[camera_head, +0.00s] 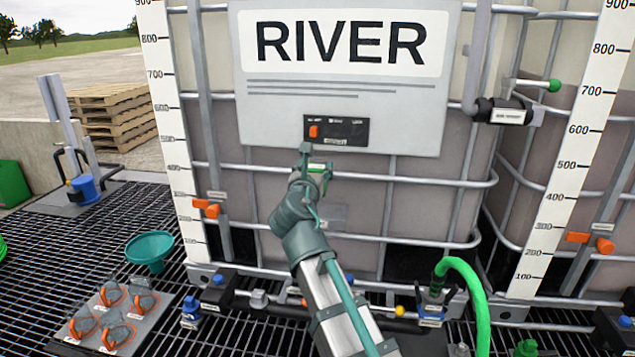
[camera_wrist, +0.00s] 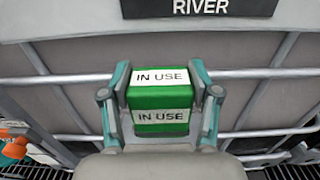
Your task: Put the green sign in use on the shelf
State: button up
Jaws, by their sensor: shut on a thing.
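The green sign (camera_wrist: 160,100) reads "IN USE" on two white strips in the wrist view. My gripper (camera_wrist: 160,78) is shut on it, with a finger at each side. In the head view my gripper (camera_head: 314,170) is in front of the tank, just below the large RIVER board (camera_head: 340,95). Only a small green and white part of the sign (camera_head: 321,167) shows there. The sign appears apart from the tank's bars. I cannot make out a shelf in either view.
A caged tank with a level scale (camera_head: 178,130) stands behind my gripper, with a second tank at the right. A green hose (camera_head: 470,272) rises at the lower right.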

jog(key=shift+w+d+f, duration=0.2)
jog(key=shift+w+f, duration=0.35)
jog(key=shift+f, duration=0.15)
jog(key=shift+w+d+f, duration=0.15)
jog(key=shift+w+f, duration=0.4)
jog(key=shift+f, duration=1.6)
jog(key=shift+f, duration=0.2)
jog(key=o, duration=1.3)
jog(key=shift+r, duration=0.1)
jog(key=shift+r+p, duration=0.2)
jog(key=shift+p, duration=0.1)
jog(key=s+b, duration=0.1)
jog(key=s, duration=0.3)
jog(key=s+a, duration=0.1)
jog(key=s, duration=0.3)
jog(key=s+b, duration=0.1)
jog(key=s, duration=0.3)
jog(key=shift+a+f+b, duration=0.1)
jog(key=shift+a+b, duration=0.15)
jog(key=shift+b, duration=0.1)
